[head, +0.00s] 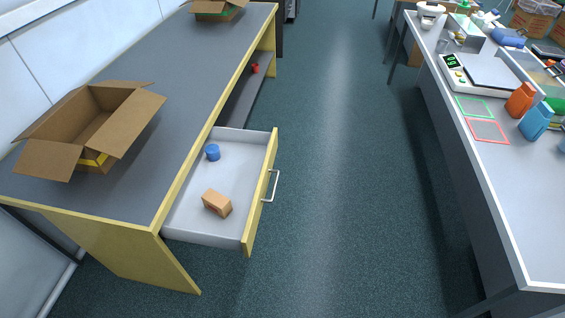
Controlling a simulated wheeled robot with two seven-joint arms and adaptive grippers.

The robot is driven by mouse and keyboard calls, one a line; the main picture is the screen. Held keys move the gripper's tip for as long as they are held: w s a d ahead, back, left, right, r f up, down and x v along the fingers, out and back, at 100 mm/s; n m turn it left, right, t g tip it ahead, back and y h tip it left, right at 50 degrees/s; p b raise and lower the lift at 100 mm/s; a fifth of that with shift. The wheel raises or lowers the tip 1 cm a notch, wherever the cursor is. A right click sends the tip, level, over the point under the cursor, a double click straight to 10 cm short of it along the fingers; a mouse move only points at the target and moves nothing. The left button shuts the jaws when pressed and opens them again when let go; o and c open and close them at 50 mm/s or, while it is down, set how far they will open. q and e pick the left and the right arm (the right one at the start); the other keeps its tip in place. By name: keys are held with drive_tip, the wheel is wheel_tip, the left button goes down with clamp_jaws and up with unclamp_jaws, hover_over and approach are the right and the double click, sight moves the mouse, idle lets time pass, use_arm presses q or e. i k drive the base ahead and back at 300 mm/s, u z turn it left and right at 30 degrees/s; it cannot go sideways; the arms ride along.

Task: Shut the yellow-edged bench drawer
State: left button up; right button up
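The yellow-edged bench drawer (233,146) stands pulled out from the right side of the yellow-edged bench (178,75). Its front panel (259,196) is yellow-edged and faces the aisle, with a pale bar handle (273,186) on it. Inside the drawer lie a blue cylinder (212,152) and a small orange-brown box (217,202), apart from each other. Neither of my grippers shows in the head view.
An open cardboard box (130,112) stands on the bench top, and another box (218,12) is at its far end. A red object (255,68) is on the lower shelf. The floor aisle (335,170) is clear. A grey table (520,215) with a scale (485,72) and bottles is on the right.

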sight(242, 172)
drive_tip(key=u, duration=0.7)
drive_tip(key=i, duration=0.85)
drive_tip(key=z, duration=0.25)
